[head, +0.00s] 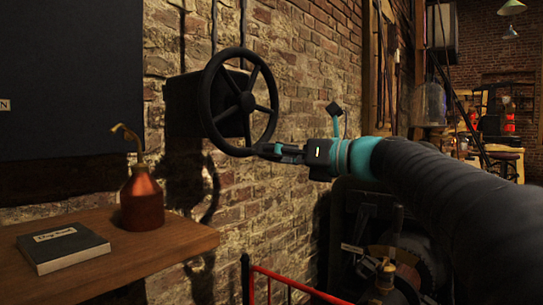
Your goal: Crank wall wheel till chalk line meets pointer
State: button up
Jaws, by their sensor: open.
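The wall wheel (240,100) is a black spoked handwheel on a dark box (190,105) fixed to the brick wall. My gripper (265,150) is at the lower right part of its rim, with the fingertips at or very near the rim. It is open; whether the fingers touch the rim or stand around it cannot be told. I cannot make out a chalk line or a pointer in the head view.
A wooden shelf (150,262) at lower left holds a copper oil can (142,200) and a dark book (64,246). A red rail (295,283) runs below the wheel. Dark machinery (385,250) stands beneath my arm. A dark board (70,80) hangs at upper left.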

jog(key=shift+w+a, duration=0.25)
jog(key=shift+a, duration=0.2)
grip_shut()
jog(key=shift+s, duration=0.1)
